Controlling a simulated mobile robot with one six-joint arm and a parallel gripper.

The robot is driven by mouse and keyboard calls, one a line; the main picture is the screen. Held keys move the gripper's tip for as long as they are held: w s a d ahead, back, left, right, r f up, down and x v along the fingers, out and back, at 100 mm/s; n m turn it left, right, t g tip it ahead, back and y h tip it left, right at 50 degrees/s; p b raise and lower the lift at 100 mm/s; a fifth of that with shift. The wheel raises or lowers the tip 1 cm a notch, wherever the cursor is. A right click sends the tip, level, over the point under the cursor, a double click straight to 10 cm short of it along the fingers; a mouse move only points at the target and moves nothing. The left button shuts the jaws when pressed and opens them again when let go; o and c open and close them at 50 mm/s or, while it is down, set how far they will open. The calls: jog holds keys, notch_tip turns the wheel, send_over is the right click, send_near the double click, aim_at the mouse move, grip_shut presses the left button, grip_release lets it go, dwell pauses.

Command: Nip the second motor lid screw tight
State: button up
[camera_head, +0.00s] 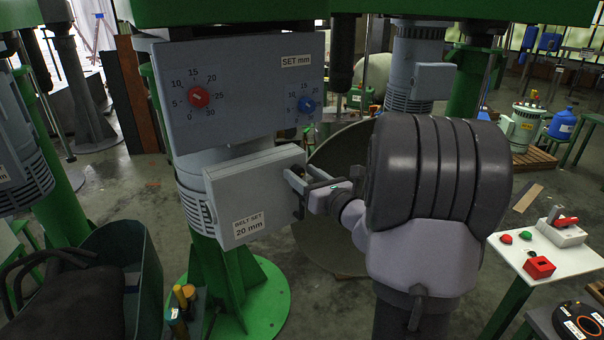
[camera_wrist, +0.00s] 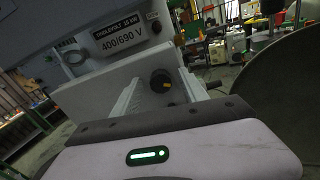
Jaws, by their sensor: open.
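The motor's grey terminal box with its lid (camera_head: 255,190), labelled "BELT SET 20 mm", is at the middle of the head view. My gripper (camera_head: 296,192) is open at the lid's right side. In the wrist view, a dark round screw knob (camera_wrist: 161,80) with a yellow-orange mark shows just beyond my gripper (camera_wrist: 165,92), between its light grey fingers. I cannot tell whether the fingers touch it. A small dark knob (camera_wrist: 153,18) sits on the motor casing, labelled "400/690 V" (camera_wrist: 123,43).
A grey panel (camera_head: 240,85) with a red dial (camera_head: 198,97) and a blue dial (camera_head: 306,105) hangs just above the lid. A large grey disc-shaped surface (camera_head: 340,250) is behind my arm. A white control table (camera_head: 545,258) stands at the right.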

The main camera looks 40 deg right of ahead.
jog(key=shift+w, duration=0.2)
grip_shut()
